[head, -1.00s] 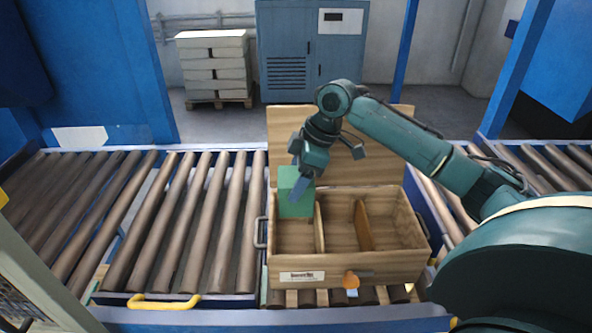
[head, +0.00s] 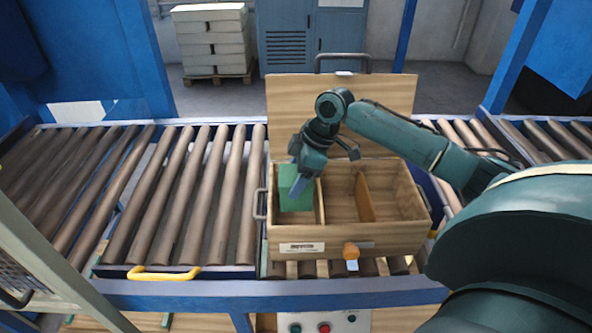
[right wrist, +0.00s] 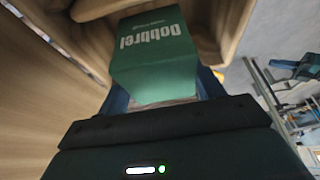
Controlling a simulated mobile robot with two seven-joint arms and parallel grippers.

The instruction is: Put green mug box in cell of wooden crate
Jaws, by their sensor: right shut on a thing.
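The green mug box (head: 294,199) is inside the left cell of the wooden crate (head: 345,243), low between the crate's left wall and the first divider. My right gripper (head: 300,184) reaches down from above and is shut on the box. In the right wrist view the green box (right wrist: 154,57) sits between the fingers, with white lettering on its face and wooden walls around it. Whether its underside touches the crate floor is hidden. The crate's middle and right cells look empty. My left gripper is not in view.
The crate's lid (head: 341,103) stands open at the back. The crate rests on a roller conveyor (head: 195,190) with bare rollers to the left. Stacked boxes (head: 210,39) stand on a pallet behind.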

